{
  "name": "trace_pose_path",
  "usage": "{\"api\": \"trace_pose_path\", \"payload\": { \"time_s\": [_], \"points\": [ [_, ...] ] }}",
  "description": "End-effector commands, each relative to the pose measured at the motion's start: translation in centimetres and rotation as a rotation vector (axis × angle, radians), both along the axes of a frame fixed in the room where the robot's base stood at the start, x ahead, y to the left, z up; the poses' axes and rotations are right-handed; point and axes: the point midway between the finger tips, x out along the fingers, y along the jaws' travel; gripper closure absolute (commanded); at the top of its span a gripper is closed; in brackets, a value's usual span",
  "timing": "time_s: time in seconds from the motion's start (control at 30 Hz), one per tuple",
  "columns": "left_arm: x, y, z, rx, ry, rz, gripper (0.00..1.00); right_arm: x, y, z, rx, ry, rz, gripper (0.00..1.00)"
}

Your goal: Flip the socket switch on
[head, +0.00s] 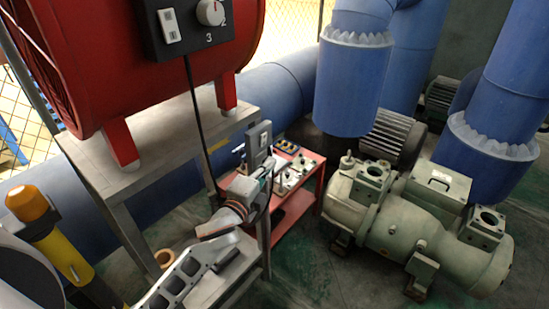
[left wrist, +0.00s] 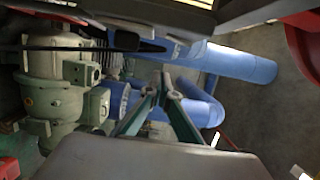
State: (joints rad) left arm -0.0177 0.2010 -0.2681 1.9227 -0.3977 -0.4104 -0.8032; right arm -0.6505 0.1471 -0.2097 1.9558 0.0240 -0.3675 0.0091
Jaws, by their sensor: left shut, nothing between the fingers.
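A grey upright socket box (head: 259,143) with a small pale switch on its face stands behind the near metal stand. The switch is too small to tell its position. My left gripper (head: 266,179) is just below and in front of the box, fingers together and empty. I cannot tell whether it touches the box. In the left wrist view its fingertips (left wrist: 166,86) meet, with blue pipes behind. A black cord (head: 196,118) hangs from the black control box (head: 195,22) down towards the stand. My right gripper is not in view.
A red cylindrical machine (head: 100,60) sits on the metal stand (head: 158,150). A red cart (head: 297,190) with gauges and knobs stands just right of my gripper. A green compressor (head: 400,235) and blue pipes (head: 345,90) are further right. Green floor (head: 310,275) is clear at the front.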

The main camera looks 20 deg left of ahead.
Motion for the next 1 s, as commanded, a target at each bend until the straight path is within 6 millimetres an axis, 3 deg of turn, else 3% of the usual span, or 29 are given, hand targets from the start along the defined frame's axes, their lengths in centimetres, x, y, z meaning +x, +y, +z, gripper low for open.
{"api": "trace_pose_path", "payload": {
  "time_s": [0.1,0.33,1.0],
  "points": [
    [-2.5,0.3,-0.3,0.001,0.002,0.001,1.00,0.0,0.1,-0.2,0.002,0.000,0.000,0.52],
    [-5.5,0.7,-0.2,0.001,0.000,0.001,1.00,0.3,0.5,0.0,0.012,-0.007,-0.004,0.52],
    [-6.2,0.7,-0.3,-0.005,0.003,0.000,1.00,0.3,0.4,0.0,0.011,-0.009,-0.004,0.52]
  ]
}}
